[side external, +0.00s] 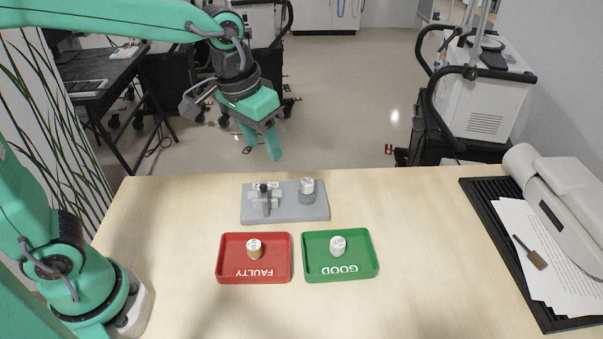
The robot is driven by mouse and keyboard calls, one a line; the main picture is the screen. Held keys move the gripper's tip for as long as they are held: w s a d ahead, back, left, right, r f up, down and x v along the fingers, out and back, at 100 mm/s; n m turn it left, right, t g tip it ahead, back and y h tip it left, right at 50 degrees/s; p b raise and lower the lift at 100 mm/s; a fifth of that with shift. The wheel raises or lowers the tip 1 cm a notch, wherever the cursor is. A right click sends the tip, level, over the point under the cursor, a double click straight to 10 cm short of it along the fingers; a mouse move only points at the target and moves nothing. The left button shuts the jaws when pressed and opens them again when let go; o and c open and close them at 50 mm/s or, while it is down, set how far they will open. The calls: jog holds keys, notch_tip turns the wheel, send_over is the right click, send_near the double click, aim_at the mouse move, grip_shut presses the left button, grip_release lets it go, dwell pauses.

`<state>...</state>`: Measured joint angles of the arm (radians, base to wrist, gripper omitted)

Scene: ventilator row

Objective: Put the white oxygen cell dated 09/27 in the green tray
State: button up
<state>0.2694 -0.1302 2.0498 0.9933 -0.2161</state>
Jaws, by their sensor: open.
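A white cell (338,245) sits inside the green tray (372,266), which is marked GOOD. A second cell (307,186), with a white top, stands at the right of a grey block (290,211) behind the trays. A third cell (254,249), with a white top and a brownish side, sits inside the red tray (222,270), marked FAULTY. Any dates on the cells are too small to read. My gripper (262,142) is open and empty, in the air beyond the table's back edge, up and left of the grey block. It touches none of these things.
A small dark-topped fixture (264,199) stands on the left of the grey block. At the table's right lie a black tray (540,312), papers (530,255), a brown-ended tool (530,252) and a pale device (560,205). The table around the coloured trays is clear.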

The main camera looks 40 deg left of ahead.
jog(key=s+a+t, duration=0.3)
jog(key=s+a, duration=0.6)
jog(key=s, duration=0.3)
jog(key=shift+s+a+r+n+y, duration=0.15)
jog(key=shift+a+n+y, duration=0.15)
dwell(0.8)
